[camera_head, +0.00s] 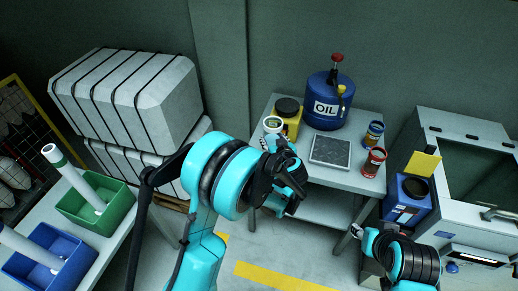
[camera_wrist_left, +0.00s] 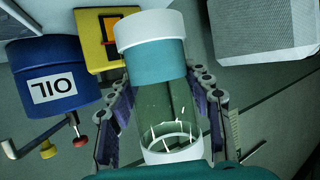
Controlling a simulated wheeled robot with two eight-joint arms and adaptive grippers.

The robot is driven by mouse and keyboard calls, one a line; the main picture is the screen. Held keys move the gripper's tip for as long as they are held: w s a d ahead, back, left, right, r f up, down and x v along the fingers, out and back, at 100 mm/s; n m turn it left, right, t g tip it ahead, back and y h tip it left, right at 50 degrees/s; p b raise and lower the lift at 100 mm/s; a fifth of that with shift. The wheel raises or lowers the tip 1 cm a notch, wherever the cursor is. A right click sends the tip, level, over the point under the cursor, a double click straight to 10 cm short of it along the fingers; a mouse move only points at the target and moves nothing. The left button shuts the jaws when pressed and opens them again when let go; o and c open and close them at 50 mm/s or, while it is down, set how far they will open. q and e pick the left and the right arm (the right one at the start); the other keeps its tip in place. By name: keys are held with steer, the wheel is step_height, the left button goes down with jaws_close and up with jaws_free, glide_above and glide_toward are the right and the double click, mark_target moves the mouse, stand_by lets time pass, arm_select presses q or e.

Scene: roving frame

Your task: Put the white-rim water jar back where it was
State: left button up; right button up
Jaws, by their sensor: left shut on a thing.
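The white-rim water jar (camera_wrist_left: 152,62) is between the fingers of my left gripper (camera_wrist_left: 160,100). It has a white rim, a teal band and a clear lower part with a white ring. In the head view the jar's round white top (camera_head: 272,124) shows just beyond my left gripper (camera_head: 282,150), at the left edge of the grey table (camera_head: 340,178). My left gripper is shut on the jar. Whether the jar's base touches the table is hidden.
Beside the jar are a yellow container with a black lid (camera_head: 288,112) and a blue oil drum (camera_head: 328,102). A grey plate (camera_head: 331,150), a blue can (camera_head: 372,134) and a red can (camera_head: 374,162) also stand on the table. Green (camera_head: 112,222) and blue bins are at left.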

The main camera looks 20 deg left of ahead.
arm_select(q)
steer(key=w+a+f+b, duration=0.1)
steer(key=a+f, duration=0.1)
steer(key=f, duration=0.1)
steer(key=w+a+f+b, duration=0.2)
steer(key=f, duration=0.1)
steer(key=w+a+f+b, duration=0.2)
steer(key=f, duration=0.1)
steer(key=shift+a+f, duration=0.15)
steer(key=shift+a, duration=0.2)
steer(key=o, duration=1.5)
steer(key=shift+o, duration=0.2)
